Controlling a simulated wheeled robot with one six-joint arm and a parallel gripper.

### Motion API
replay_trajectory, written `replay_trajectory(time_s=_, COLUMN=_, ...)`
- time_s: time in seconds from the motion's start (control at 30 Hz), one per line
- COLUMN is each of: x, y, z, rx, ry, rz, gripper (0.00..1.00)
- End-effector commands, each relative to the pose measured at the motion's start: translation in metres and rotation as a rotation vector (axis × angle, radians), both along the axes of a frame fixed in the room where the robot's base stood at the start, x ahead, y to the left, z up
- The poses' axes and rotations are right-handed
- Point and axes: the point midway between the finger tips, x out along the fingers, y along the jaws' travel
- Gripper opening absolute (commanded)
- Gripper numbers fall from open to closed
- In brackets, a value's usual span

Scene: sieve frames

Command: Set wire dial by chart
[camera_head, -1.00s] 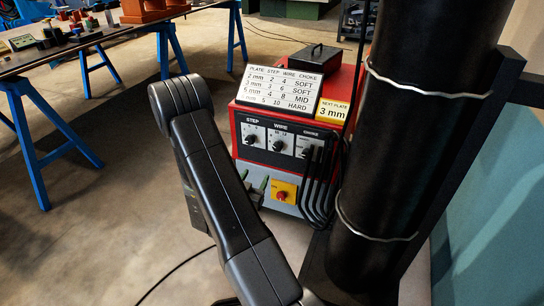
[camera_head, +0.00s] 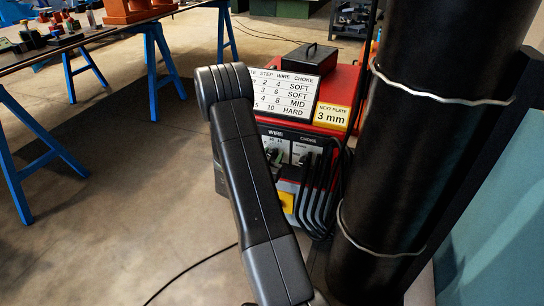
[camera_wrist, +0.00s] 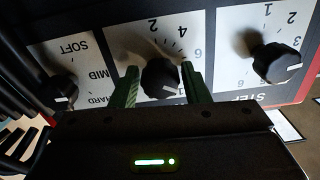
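The red welding machine (camera_head: 347,85) carries a chart (camera_head: 291,92) and a yellow card (camera_head: 331,116) reading "NEXT PLATE 3 mm". The chart row with step 3 shows wire 6, choke SOFT; its plate column is partly hidden. In the wrist view the panel appears upside down. The black wire dial (camera_wrist: 160,78) is in the middle, its pale pointer mark toward the lower right. My gripper (camera_wrist: 158,69) has its two green fingers apart, one on each side of this dial. Narrow gaps seem to show; contact is unclear.
The step dial (camera_wrist: 276,62) is to the right of the wire dial in the wrist view, the choke dial (camera_wrist: 62,88) to the left. Black cables (camera_head: 318,190) hang at the panel's right. A large black cylinder (camera_head: 425,130) stands close by on the right.

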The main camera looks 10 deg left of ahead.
Motion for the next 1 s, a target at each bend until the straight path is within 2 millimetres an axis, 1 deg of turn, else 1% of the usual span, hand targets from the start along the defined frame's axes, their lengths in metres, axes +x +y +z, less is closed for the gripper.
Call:
replay_trajectory(time_s=0.03, x=-0.0001, y=0.0001, z=-0.0001, rx=0.0, ry=0.0, rz=0.0, gripper=0.32)
replay_trajectory(time_s=0.13, x=-0.0002, y=0.0001, z=-0.0002, rx=0.0, ry=0.0, rz=0.0, gripper=0.12)
replay_trajectory(time_s=0.17, x=-0.0002, y=0.0, z=-0.0001, rx=0.0, ry=0.0, rz=0.0, gripper=0.11)
replay_trajectory(time_s=0.37, x=-0.0003, y=0.0001, z=-0.0003, rx=-0.014, ry=0.003, rz=0.0, gripper=0.11)
replay_trajectory(time_s=0.53, x=-0.0003, y=0.0001, z=-0.0004, rx=-0.069, ry=0.014, rz=0.0, gripper=0.11)
replay_trajectory(time_s=0.67, x=-0.0003, y=0.0003, z=-0.0004, rx=-0.148, ry=0.03, rz=-0.001, gripper=0.11)
replay_trajectory(time_s=1.0, x=-0.0003, y=0.0005, z=-0.0004, rx=-0.413, ry=0.083, rz=0.0, gripper=0.11)
